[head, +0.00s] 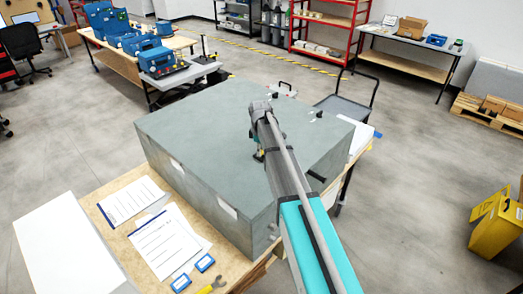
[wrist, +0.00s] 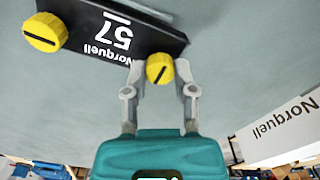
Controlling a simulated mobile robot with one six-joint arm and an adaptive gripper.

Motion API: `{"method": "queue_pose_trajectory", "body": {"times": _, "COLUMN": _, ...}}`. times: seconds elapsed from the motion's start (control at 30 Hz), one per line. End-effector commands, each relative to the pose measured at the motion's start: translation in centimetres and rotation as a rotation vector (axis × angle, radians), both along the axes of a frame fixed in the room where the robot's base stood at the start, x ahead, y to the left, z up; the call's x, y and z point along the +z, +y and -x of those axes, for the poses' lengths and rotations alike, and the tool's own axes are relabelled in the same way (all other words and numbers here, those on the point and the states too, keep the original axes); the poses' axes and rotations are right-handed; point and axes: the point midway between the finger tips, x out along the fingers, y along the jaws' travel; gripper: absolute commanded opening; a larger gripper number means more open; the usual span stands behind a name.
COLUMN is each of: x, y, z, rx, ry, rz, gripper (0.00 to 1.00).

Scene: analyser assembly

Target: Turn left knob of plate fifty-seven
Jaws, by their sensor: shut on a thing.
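In the wrist view the black plate fifty-seven (wrist: 105,32) shows upside down on the grey surface, with "57" and "Norquell" in white. It has a yellow knob at each end. One yellow knob (wrist: 44,32) is at the picture's left and stands free. The other yellow knob (wrist: 160,70), at the picture's right, is on the plate's left side when its text is read upright. My gripper (wrist: 160,73) is shut on this knob, one finger on each side. Its dark slot line runs diagonally. In the head view my arm hides most of the gripper and the plate.
The plate sits on a large grey box (head: 190,130) on a wooden table (head: 90,205). Papers (head: 165,243) and blue-edged tags (head: 205,262) lie at its front. A white "Norquell" label (wrist: 280,130) shows at the right in the wrist view. Small black handles (head: 284,86) stand on the box.

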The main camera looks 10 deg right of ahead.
Motion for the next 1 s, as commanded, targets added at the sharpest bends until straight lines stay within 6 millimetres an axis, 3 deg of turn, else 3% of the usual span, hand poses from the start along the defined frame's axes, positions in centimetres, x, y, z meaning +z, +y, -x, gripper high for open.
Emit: {"method": "queue_pose_trajectory", "body": {"times": 1.0, "x": 0.06, "y": 0.02, "z": -0.55, "rx": -0.965, "ry": -0.006, "rz": -0.006, "gripper": 0.0}}
